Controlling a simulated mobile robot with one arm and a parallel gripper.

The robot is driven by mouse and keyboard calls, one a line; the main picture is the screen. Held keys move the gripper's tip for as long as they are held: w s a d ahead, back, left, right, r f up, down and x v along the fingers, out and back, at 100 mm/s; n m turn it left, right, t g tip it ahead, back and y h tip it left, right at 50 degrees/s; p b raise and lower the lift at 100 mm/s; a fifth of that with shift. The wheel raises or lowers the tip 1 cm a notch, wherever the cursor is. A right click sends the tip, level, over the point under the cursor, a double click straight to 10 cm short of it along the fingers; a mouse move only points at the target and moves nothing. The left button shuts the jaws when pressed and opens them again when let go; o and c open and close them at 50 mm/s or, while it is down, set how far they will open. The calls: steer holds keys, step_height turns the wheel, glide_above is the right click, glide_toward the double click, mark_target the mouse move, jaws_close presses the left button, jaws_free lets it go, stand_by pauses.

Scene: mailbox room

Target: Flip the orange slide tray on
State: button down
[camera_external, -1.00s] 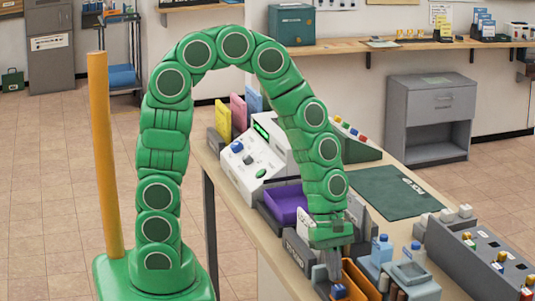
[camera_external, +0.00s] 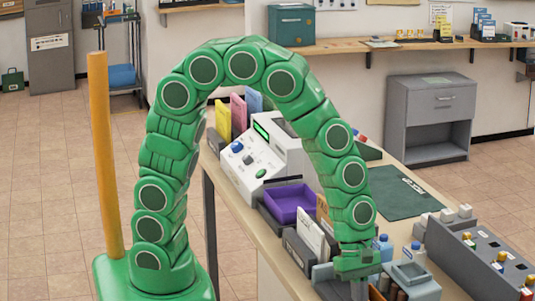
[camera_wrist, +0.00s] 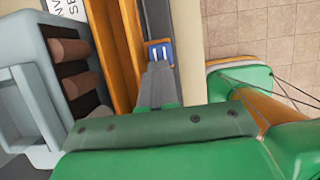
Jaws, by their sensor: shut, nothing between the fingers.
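The orange slide tray (camera_wrist: 126,45) runs as an orange strip beside my gripper in the wrist view. Only a small orange part (camera_external: 376,293) shows in the external view, behind my gripper. A small blue rocker-like piece (camera_wrist: 160,52) with white marks sits in a grey strip along the tray's edge. My gripper (camera_wrist: 157,68) is shut and empty, with its fingertips pointing at the blue piece and very close to it. I cannot tell whether they touch. In the external view my gripper (camera_external: 359,292) is low at the counter's front edge and hides the blue piece.
A light blue-grey holder with brown cylinders (camera_wrist: 70,52) stands left of the tray in the wrist view. A purple tray (camera_external: 290,203), white cards (camera_external: 311,233), blue-capped bottles (camera_external: 383,246) and a grey switch box (camera_external: 480,255) crowd the counter. Open floor (camera_wrist: 260,25) lies beyond its edge.

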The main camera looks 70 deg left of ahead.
steer(key=d, duration=0.7)
steer(key=shift+d+f, duration=0.1)
steer(key=shift+d, duration=0.3)
steer(key=shift+a, duration=0.15)
steer(key=shift+a, duration=0.35)
steer(key=a, duration=0.3)
steer(key=shift+a, duration=0.2)
steer(key=v, duration=1)
steer(key=shift+d, duration=0.2)
